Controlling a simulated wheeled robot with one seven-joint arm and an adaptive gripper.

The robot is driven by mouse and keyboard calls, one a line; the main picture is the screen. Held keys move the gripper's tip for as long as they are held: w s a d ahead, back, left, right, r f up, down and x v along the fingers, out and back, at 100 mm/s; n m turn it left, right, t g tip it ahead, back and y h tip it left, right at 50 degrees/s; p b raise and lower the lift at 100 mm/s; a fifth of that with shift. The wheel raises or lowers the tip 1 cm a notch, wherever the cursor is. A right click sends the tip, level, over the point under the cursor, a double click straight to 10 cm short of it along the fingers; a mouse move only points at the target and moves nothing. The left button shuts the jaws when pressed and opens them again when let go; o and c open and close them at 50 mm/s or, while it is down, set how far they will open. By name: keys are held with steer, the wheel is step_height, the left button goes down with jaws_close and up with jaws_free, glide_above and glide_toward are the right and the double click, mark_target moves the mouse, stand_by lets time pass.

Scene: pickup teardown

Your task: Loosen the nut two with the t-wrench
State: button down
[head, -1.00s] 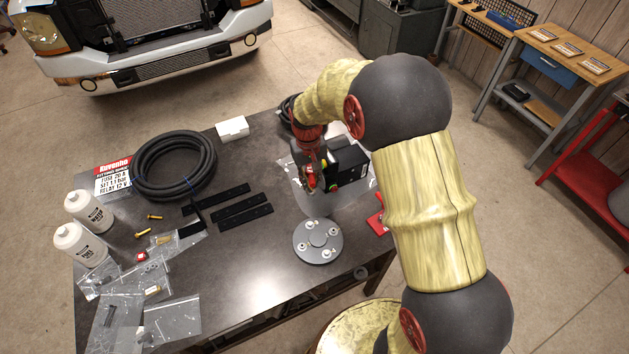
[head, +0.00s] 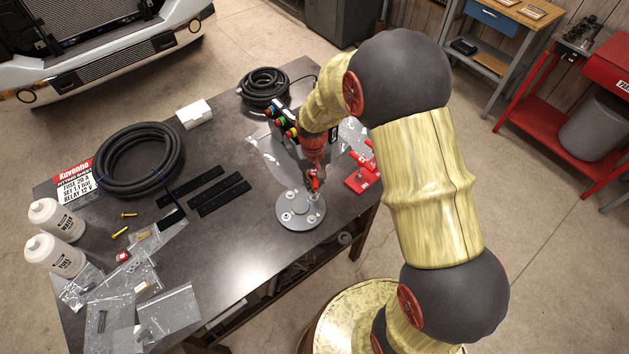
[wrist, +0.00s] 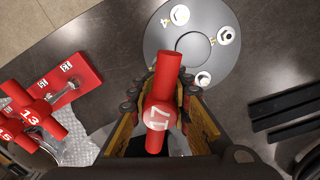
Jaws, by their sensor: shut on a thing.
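A round grey disk (head: 288,222) with several nuts on studs lies near the table's right edge. In the wrist view the disk (wrist: 190,47) shows a nut beside a 4 (wrist: 180,14), another numbered nut (wrist: 226,35) and a third nut (wrist: 203,79) close to the wrench. I cannot tell for certain which is nut two. My gripper (wrist: 160,105) is shut on the red t-wrench marked 17 (wrist: 158,117). In the head view my gripper (head: 315,180) is at the disk's far right side. Whether the wrench touches a nut is hidden.
A red holder (wrist: 78,82) with other red t-wrenches (wrist: 33,112) stands beside the disk. Black bars (head: 219,195), a hose coil (head: 128,160), white bottles (head: 55,218) and clear bags (head: 170,312) lie to the left. The table between the bars and disk is clear.

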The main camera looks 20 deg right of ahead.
steer(key=shift+f, duration=0.3)
steer(key=shift+f, duration=0.2)
steer(key=shift+f+b, duration=0.35)
steer(key=shift+b, duration=0.05)
steer(key=shift+f+b, duration=0.4)
steer(key=shift+f, duration=0.25)
steer(key=n, duration=0.4)
steer(key=shift+s+f+n, duration=0.1)
steer(key=shift+n, duration=0.3)
steer(key=shift+s+f+n, duration=0.1)
steer(key=shift+n, duration=1.1)
